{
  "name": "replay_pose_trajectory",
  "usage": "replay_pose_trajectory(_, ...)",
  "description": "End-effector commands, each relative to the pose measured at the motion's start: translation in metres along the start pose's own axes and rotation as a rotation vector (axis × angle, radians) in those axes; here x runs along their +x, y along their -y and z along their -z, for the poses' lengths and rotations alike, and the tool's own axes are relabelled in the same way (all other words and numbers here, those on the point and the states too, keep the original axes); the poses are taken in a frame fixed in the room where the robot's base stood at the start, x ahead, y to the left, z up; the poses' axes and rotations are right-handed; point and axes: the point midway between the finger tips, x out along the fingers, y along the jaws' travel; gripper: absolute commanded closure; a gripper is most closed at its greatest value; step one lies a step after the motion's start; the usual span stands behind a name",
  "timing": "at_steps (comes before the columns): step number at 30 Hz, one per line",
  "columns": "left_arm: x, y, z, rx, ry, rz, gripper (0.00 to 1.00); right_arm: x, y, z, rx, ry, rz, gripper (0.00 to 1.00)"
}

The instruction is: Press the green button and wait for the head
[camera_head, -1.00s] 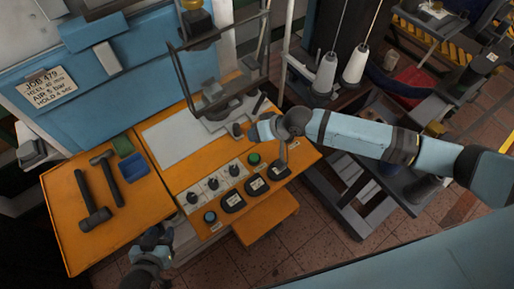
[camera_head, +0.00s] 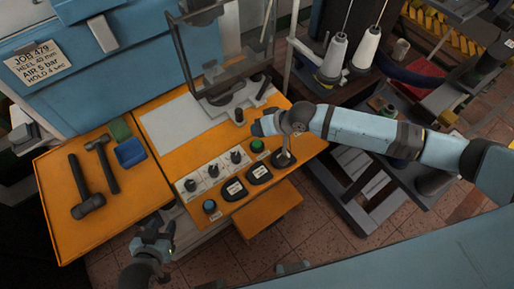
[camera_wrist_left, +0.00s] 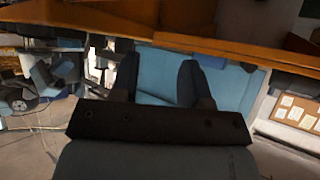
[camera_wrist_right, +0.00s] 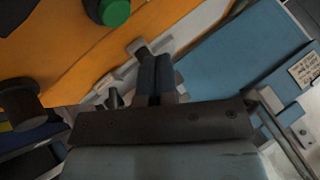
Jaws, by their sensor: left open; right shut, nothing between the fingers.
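The green button (camera_head: 257,146) sits on the orange control panel, at the right of a row of black knobs. In the right wrist view the green button (camera_wrist_right: 114,11) shows at the top edge, to the left of the fingers. My right gripper (camera_head: 258,128) is shut and empty, just behind the button in the head view; I see no contact. Its closed fingers (camera_wrist_right: 155,75) show in the right wrist view. My left gripper (camera_head: 160,226) is open and empty in front of the bench's front edge. The press head is not clearly distinguishable behind the framed guard (camera_head: 222,50).
Two hammers (camera_head: 83,188) lie on the orange bench at the left, beside a blue block (camera_head: 131,152). A blue button (camera_head: 209,206) and black pads (camera_head: 235,190) are on the panel. Thread cones (camera_head: 365,47) stand behind my right arm. A job sign (camera_head: 40,65) hangs at left.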

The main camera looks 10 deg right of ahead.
Motion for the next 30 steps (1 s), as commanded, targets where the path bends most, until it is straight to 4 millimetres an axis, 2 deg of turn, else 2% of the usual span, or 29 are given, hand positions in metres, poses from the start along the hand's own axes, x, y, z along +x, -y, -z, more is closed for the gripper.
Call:
replay_pose_trajectory(1,0.010,-0.002,-0.013,-0.001,0.001,-0.004,0.57,0.011,-0.008,-0.007,-0.001,-0.001,0.000,1.00)
replay_pose_trajectory(8,0.014,-0.008,-0.011,-0.003,-0.001,-0.018,0.57,0.022,-0.016,-0.015,0.001,-0.001,0.001,1.00)
replay_pose_trajectory(30,0.013,-0.006,-0.012,-0.003,0.000,-0.012,0.57,0.023,-0.017,-0.016,0.000,-0.001,0.001,1.00)
